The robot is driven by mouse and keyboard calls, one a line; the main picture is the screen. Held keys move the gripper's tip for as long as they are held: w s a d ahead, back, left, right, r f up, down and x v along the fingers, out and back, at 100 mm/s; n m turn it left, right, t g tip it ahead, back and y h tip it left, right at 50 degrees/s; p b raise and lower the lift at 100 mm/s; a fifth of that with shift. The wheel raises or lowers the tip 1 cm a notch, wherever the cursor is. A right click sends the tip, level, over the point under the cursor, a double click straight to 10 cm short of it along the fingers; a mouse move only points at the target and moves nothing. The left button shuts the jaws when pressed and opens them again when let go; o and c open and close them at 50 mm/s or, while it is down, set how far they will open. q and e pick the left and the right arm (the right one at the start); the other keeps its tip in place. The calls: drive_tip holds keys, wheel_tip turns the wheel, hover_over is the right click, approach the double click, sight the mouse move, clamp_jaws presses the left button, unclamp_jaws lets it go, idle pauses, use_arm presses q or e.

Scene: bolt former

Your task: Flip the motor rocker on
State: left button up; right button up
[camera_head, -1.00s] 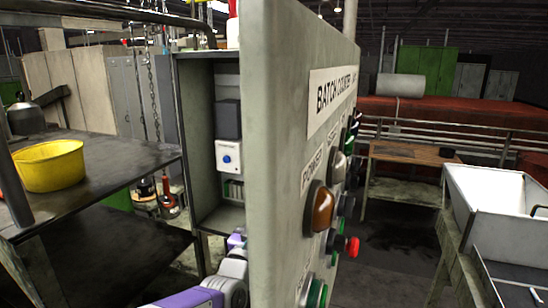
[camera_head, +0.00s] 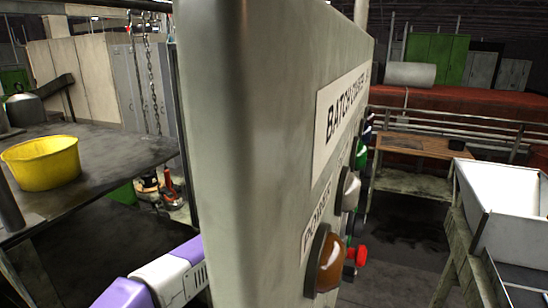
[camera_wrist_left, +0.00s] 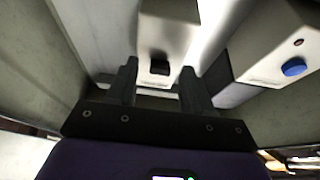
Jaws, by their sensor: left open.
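In the left wrist view a small black rocker (camera_wrist_left: 158,62) sits on the front of a pale box (camera_wrist_left: 168,28) inside the cabinet. I take it to be the motor rocker; I cannot read a label or tell its position. My left gripper (camera_wrist_left: 158,77) is open, with one dark finger on each side of the rocker's line and nothing held between them. Whether it touches the box is unclear. In the head view the grey panel (camera_head: 255,130) hides my left gripper and the rocker. My right gripper is not in view.
A box with a blue button (camera_wrist_left: 294,67) is close on the right in the wrist view. The panel's front carries an amber POWER lamp (camera_head: 328,262) and a red button (camera_head: 357,256). A yellow bowl (camera_head: 42,165) stands on the left table (camera_head: 110,152).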

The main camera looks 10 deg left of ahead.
use_arm(q)
clamp_jaws()
drive_tip(key=shift+r+g+y+p, duration=0.35)
drive_tip(key=shift+r+g+p, duration=0.45)
drive_tip(key=shift+g+p, duration=1.85)
drive_tip(key=shift+r+g+y+p, duration=0.4)
drive_tip(key=shift+r+g+p, duration=0.45)
drive_tip(key=shift+p, duration=3.55)
drive_tip(key=shift+r+g+y+p, duration=0.35)
drive_tip(key=shift+r+g+p, duration=0.35)
drive_tip(key=shift+g+p, duration=1.95)
drive_tip(key=shift+w+r+t+p, duration=0.1)
drive_tip(key=shift+t+p, duration=0.35)
drive_tip(key=shift+p, duration=0.45)
unclamp_jaws()
